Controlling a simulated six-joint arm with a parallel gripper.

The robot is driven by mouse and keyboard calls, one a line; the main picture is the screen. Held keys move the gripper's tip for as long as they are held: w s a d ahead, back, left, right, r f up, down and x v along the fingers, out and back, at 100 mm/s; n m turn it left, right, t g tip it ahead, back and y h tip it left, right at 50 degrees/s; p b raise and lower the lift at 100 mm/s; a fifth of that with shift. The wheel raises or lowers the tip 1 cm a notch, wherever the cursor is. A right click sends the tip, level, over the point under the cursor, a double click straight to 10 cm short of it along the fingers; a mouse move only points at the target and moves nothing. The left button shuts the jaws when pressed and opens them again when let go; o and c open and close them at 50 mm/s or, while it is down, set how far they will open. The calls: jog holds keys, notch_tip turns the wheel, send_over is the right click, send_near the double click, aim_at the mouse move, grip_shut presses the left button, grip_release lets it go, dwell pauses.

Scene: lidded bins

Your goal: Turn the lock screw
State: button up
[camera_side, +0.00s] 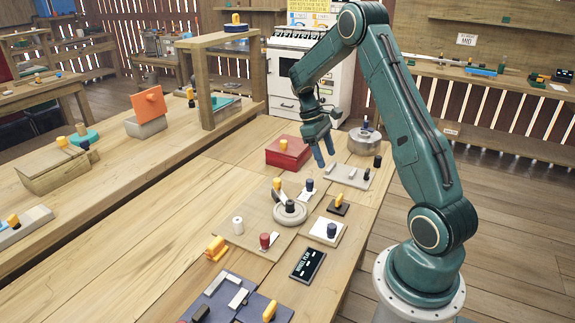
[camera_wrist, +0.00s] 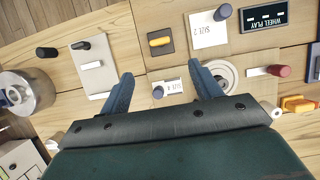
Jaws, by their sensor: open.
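No part is labelled as the lock screw, and I cannot tell which one it is. A yellow bar-shaped knob on a small black plate (camera_side: 338,209) lies on the table; it also shows in the wrist view (camera_wrist: 160,42). A small white labelled plate with a blue-grey knob (camera_wrist: 158,92) lies between my fingers in the wrist view; it also shows in the side view (camera_side: 309,187).
A red box (camera_side: 288,153) and a round metal pot (camera_side: 364,142) stand toward the back. A grey slider plate (camera_side: 348,177), a white plate with a blue knob (camera_side: 327,231), a red knob (camera_side: 265,240) and a WHEEL PLAY sign (camera_side: 308,265) crowd the table.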

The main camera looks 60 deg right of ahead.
aim_at(339, 197)
jog(key=shift+s+d+f, duration=0.1)
jog(key=shift+f, duration=0.2)
jog(key=x, duration=1.3)
jog(key=shift+s+f, duration=0.15)
jog(key=shift+f, duration=0.05)
jog(key=c, duration=1)
